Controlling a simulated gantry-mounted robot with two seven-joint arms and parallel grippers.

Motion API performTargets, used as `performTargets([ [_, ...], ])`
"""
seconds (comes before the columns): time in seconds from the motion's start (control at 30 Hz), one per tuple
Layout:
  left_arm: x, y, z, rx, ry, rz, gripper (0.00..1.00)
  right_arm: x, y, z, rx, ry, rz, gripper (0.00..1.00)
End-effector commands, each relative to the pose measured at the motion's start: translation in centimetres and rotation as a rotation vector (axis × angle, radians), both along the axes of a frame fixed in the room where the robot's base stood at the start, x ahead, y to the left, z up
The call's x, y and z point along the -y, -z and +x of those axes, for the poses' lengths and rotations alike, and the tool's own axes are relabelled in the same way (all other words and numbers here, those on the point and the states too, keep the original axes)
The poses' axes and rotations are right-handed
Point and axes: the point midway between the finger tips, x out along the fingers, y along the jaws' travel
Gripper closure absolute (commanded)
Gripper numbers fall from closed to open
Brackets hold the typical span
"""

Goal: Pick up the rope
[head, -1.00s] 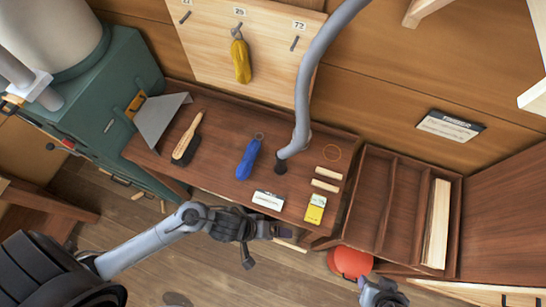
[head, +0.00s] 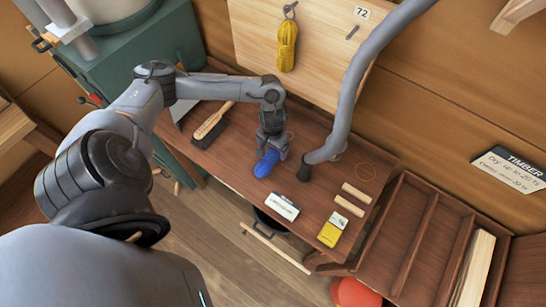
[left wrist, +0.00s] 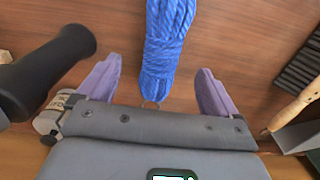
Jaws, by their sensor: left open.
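A blue rope bundle (head: 266,163) lies on the brown bench top in the head view, partly hidden by my left gripper (head: 272,150). In the left wrist view the blue rope (left wrist: 166,40) shows at the top middle, with a small ring at its near end. My left gripper (left wrist: 157,90) is open. Its two purple fingers stand on either side of the rope's ring end, with gaps on both sides. A yellow rope bundle (head: 287,46) hangs from a hook on the wooden board. My right gripper is out of view.
A brush (head: 213,124) lies left of the blue rope. A grey hose (head: 345,110) stands just right of it. A white label card (head: 283,206), a yellow packet (head: 332,229) and wooden pieces (head: 349,205) lie further right. A divided tray (head: 409,245) is beyond.

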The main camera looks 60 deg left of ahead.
Motion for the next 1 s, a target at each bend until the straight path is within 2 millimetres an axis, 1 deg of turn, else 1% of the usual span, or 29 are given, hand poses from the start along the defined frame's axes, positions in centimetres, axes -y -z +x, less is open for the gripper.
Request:
performTargets([
  [0.03, 0.0, 0.8, 0.0, -0.002, -0.002, -0.001, 0.07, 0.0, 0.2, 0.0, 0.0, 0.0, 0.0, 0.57],
  [0.1, 0.1, 1.6, 0.0, 0.0, -0.001, -0.001, 0.07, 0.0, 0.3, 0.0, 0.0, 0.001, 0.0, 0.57],
  [0.37, 0.0, 2.9, 0.0, 0.0, -0.001, -0.001, 0.07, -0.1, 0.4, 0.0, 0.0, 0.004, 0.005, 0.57],
  [0.6, -0.4, 6.0, 0.0, -0.002, 0.0, -0.001, 0.07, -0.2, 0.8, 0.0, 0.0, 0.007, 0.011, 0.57],
  [0.7, -0.4, 7.0, 0.1, 0.0, -0.001, -0.001, 0.07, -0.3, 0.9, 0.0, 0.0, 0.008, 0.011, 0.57],
  [0.83, -0.4, 7.5, 0.1, 0.0, 0.001, -0.001, 0.07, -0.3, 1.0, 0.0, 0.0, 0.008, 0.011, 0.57],
  [1.0, -0.4, 7.6, 0.1, 0.0, 0.001, -0.001, 0.07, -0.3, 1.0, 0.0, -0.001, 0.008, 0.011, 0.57],
])
